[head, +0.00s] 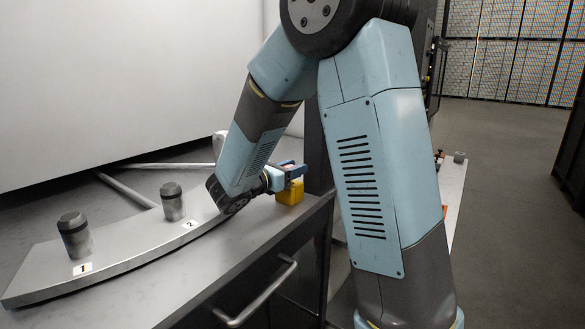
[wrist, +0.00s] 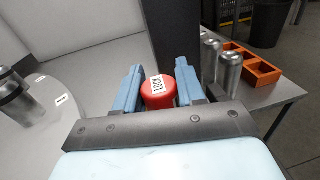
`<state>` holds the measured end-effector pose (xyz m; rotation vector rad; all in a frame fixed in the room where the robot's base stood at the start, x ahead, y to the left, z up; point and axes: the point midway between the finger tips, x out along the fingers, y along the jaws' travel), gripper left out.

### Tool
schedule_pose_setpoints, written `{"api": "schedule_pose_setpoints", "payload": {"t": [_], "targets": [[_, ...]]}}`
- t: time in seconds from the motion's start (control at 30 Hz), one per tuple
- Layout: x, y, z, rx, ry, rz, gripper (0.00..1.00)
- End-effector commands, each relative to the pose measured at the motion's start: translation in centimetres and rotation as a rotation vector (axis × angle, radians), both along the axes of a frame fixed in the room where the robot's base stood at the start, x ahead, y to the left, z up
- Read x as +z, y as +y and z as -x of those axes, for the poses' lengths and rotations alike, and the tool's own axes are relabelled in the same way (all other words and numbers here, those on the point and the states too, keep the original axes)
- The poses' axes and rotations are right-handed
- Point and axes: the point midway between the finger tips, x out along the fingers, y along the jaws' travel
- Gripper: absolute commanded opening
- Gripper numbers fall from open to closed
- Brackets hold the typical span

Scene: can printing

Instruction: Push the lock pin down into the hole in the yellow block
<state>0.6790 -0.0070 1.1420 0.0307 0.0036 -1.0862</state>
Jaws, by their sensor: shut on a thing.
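A red lock pin (wrist: 159,91) with a white label reading "LOCK" sits between the two blue fingers of my gripper (wrist: 158,78) in the wrist view. My gripper is shut on it. In the head view my gripper (head: 291,171) is just above the yellow block (head: 290,193), at the right end of the grey counter. The fingers hide most of the pin there. The hole in the block and how deep the pin sits in it cannot be seen.
A curved metal plate (head: 130,243) on the counter carries two dark-topped posts, numbered 1 (head: 74,235) and 2 (head: 172,202). A dark column stands close behind my gripper. In the wrist view, metal cans (wrist: 230,66) and an orange tray (wrist: 268,70) are on a side table.

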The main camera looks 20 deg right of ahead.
Motion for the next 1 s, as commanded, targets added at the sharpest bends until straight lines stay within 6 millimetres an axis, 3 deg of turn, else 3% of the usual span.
{"api": "schedule_pose_setpoints", "payload": {"t": [0.23,0.27,0.53,0.83,1.0], "targets": [[-0.5,0.0,0.0,0.000,0.002,0.001,0.07],[-0.5,0.0,0.0,0.000,0.001,0.000,0.41],[-0.5,0.0,0.0,0.000,0.001,0.000,0.67],[-0.5,0.1,0.1,0.001,0.001,0.000,0.69],[-0.5,1.5,0.7,0.003,0.001,0.000,0.69]]}}
